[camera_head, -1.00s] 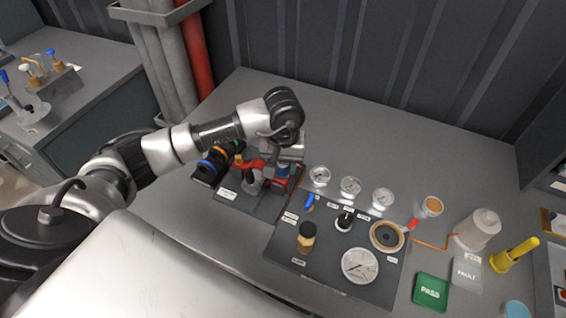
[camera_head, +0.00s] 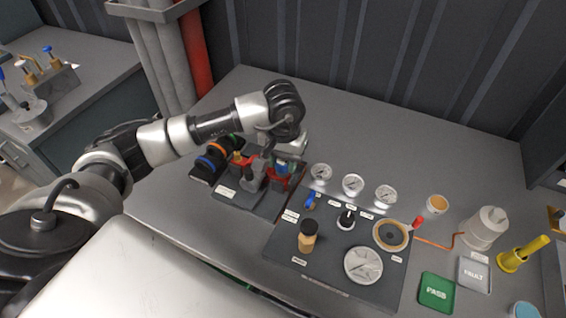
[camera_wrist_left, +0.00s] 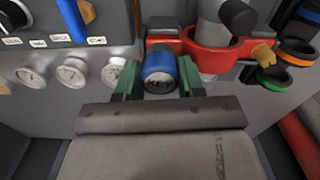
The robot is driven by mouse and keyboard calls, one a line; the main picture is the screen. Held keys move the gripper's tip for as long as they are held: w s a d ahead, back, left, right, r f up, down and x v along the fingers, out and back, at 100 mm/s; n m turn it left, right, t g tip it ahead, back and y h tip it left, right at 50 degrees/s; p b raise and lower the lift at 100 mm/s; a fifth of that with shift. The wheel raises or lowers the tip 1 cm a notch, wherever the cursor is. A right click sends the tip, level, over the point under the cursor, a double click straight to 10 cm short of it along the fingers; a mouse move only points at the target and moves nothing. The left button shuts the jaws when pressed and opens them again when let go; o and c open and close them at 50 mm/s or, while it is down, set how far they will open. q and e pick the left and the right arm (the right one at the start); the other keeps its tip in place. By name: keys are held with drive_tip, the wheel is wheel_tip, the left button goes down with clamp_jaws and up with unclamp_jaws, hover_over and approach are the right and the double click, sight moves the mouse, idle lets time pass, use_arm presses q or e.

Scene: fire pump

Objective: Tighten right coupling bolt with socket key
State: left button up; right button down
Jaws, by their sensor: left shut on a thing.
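My left gripper (camera_wrist_left: 157,85) has its green fingers on both sides of the blue socket key (camera_wrist_left: 160,68), whose end cap reads "KEY". It is shut on the key. In the head view my left gripper (camera_head: 283,160) is over the pump stand on the bench, and my wrist partly covers it. Red holder parts (camera_head: 279,181) show around it. In the wrist view the red ring holder (camera_wrist_left: 215,52) with a grey cylinder through it is close to the right of the key. I cannot make out the right coupling bolt. My right gripper is not in view.
Black rings with orange and blue bands (camera_head: 212,158) stand left of the stand. A dark panel (camera_head: 330,275) with gauges, a brass-coloured knob (camera_head: 308,238) and a switch lies to the right. A green PASS tray (camera_head: 436,292) is further right. The bench behind is clear.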

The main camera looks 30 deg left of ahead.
use_arm(q)
drive_tip(key=shift+f+m+b, duration=0.1)
drive_tip(key=shift+m+b, duration=1)
drive_tip(key=shift+m, duration=0.1)
drive_tip(key=shift+m+b, duration=0.5)
drive_tip(key=shift+b, duration=0.15)
drive_tip(key=shift+m+b, duration=1.4)
drive_tip(key=shift+b, duration=0.1)
drive_tip(key=shift+m+b, duration=0.3)
drive_tip(key=shift+m, duration=0.1)
